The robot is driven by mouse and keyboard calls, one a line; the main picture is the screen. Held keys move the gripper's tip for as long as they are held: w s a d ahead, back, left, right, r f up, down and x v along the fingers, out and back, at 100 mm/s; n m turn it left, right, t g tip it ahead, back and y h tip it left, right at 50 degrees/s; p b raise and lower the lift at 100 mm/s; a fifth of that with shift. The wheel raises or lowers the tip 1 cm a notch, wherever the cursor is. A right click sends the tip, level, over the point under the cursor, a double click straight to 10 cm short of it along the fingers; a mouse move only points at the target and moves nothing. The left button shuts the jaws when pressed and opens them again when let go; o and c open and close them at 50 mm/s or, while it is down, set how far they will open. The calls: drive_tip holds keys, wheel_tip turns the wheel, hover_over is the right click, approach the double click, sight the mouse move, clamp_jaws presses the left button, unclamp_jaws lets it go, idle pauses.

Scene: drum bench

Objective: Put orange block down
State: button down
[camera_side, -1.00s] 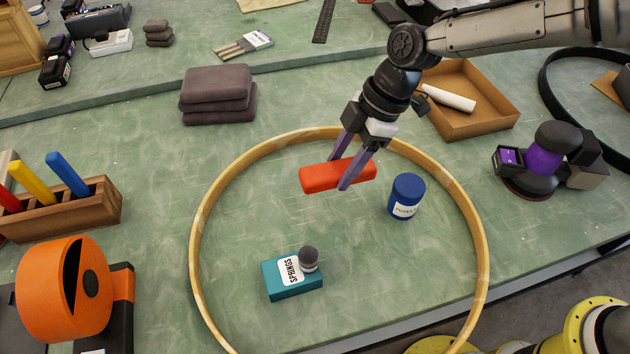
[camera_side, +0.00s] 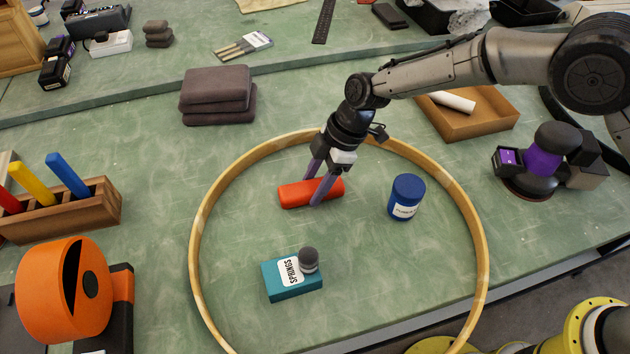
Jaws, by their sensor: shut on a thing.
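The orange-red block (camera_side: 296,194) is a long bar inside the wooden hoop (camera_side: 205,207), in its upper middle part. My gripper (camera_side: 315,189) reaches down from the upper right, its purple fingers shut on the block near its right half. The block is low over the green bench; I cannot tell whether its underside touches the surface.
Inside the hoop, a blue jar (camera_side: 406,197) stands right of the block. A teal springs box (camera_side: 290,277) with a small dark-topped knob (camera_side: 307,260) is below. Folded grey cloths (camera_side: 217,94) lie behind the hoop. Bench around the block is clear.

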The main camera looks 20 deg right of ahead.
drive_tip(key=shift+f, duration=0.1)
drive_tip(key=shift+c, duration=1.2)
unclamp_jaws()
drive_tip(key=v, duration=1.2)
drive_tip(key=shift+d, duration=0.15)
